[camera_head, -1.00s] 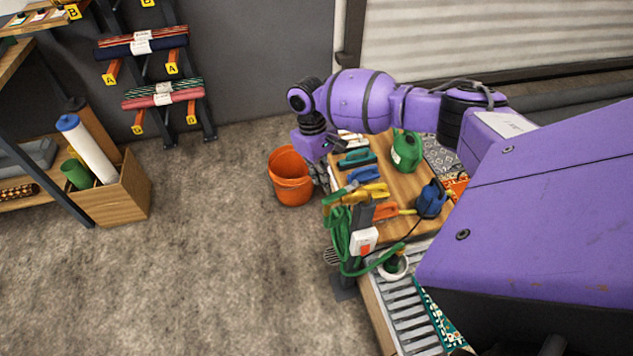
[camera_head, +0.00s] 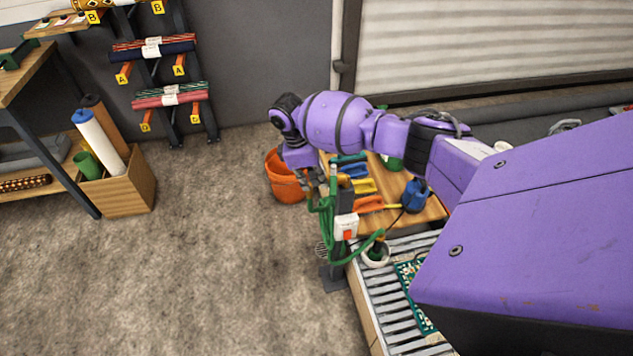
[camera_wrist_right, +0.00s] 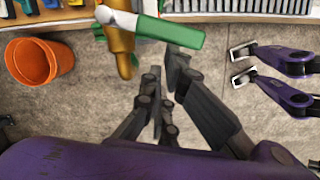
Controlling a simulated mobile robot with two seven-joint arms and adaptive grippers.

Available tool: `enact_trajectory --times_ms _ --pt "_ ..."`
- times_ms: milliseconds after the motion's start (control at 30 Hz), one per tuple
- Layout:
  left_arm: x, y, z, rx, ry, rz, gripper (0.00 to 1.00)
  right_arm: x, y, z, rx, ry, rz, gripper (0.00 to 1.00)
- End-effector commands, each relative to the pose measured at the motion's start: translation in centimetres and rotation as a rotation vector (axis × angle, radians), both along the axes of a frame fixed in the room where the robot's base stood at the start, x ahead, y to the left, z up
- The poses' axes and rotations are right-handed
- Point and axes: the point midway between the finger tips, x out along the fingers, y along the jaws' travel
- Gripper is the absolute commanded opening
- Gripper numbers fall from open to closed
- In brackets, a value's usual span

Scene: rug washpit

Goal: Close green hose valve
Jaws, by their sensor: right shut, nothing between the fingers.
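The green valve lever (camera_wrist_right: 170,30) shows in the right wrist view, with a silver hub at its left end on a brass valve body (camera_wrist_right: 121,45). The lever lies crosswise in the picture, slanting a little down to the right. My right gripper (camera_wrist_right: 166,68) has its fingers together and empty, just below the lever's right half in that view; I cannot tell whether it touches. In the head view the right gripper (camera_head: 314,182) is beside the top of the post with the green hose (camera_head: 325,218), and the valve is hard to make out there.
An orange bucket (camera_head: 283,186) stands on the floor behind the gripper. The wooden table (camera_head: 400,212) holds brushes and a blue spray bottle (camera_head: 416,195). A roller rack (camera_head: 385,310) lies in front. Two purple jointed parts (camera_wrist_right: 282,80) enter the wrist view from the right.

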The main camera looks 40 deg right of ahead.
Motion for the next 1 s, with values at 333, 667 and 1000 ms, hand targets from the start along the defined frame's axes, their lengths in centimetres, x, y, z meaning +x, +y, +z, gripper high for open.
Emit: enact_trajectory --times_ms 333,667,1000 --pt "1.4 -0.9 2.0 -0.014 -0.027 -0.011 0.36 -1.0 -0.5 0.5 -0.002 -0.005 0.211 0.0" --pt "0.5 -0.6 1.5 -0.01 -0.006 -0.013 0.36 -1.6 -0.7 0.2 -0.001 -0.002 0.282 0.0" --pt "0.1 -0.4 1.5 -0.008 -0.001 -0.012 0.36 -1.6 -0.7 0.1 -0.001 -0.001 0.286 0.0"
